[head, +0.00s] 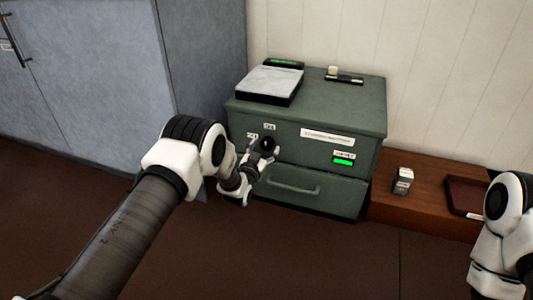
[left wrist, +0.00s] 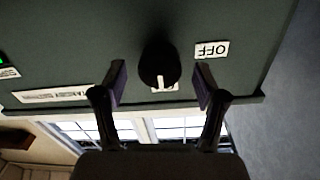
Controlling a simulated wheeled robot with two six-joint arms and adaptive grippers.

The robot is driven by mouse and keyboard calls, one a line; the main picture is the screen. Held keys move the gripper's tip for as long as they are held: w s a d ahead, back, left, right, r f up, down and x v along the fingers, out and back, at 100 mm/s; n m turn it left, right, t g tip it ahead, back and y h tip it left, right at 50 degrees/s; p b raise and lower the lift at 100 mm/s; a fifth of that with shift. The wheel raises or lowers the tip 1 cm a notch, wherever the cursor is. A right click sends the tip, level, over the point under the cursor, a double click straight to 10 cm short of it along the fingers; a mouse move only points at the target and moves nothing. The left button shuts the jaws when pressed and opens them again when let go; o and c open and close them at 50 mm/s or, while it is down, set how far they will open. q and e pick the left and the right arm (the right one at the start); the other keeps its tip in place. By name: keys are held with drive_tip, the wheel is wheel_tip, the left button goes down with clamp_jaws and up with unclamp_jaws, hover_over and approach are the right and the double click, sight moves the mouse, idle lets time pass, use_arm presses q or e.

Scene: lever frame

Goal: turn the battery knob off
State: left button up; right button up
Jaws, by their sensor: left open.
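The black battery knob (left wrist: 158,62) is on the front of the green metal cabinet (head: 320,190). In the left wrist view its white pointer mark is toward a small white label, partly hidden behind it, not toward the OFF label (left wrist: 212,50) at its side. My left gripper (left wrist: 160,82) is open, with one finger on each side of the knob and gaps showing. In the head view my left gripper (head: 260,160) is at the upper left of the cabinet front. My right arm shows at the right edge, but its gripper is out of view.
A green indicator (head: 343,162) is lit at the right of the cabinet front, above a drawer handle (head: 293,187). A scale-like device (head: 270,84) sits on top. A low brown bench (head: 425,219) stands to the right, with a small box (head: 403,180) and dark red tray (head: 465,194).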

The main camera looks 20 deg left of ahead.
use_arm(q)
drive_tip(key=shift+w+f, duration=0.2)
drive_tip(key=shift+w, duration=0.45)
drive_tip(key=shift+w+d+r, duration=0.1)
drive_tip(key=shift+w+r, duration=0.1)
drive_tip(key=shift+w, duration=0.2)
drive_tip(key=c, duration=1.1)
drive_tip(key=shift+c, duration=0.2)
use_arm(e)
drive_tip(key=shift+f, duration=0.65)
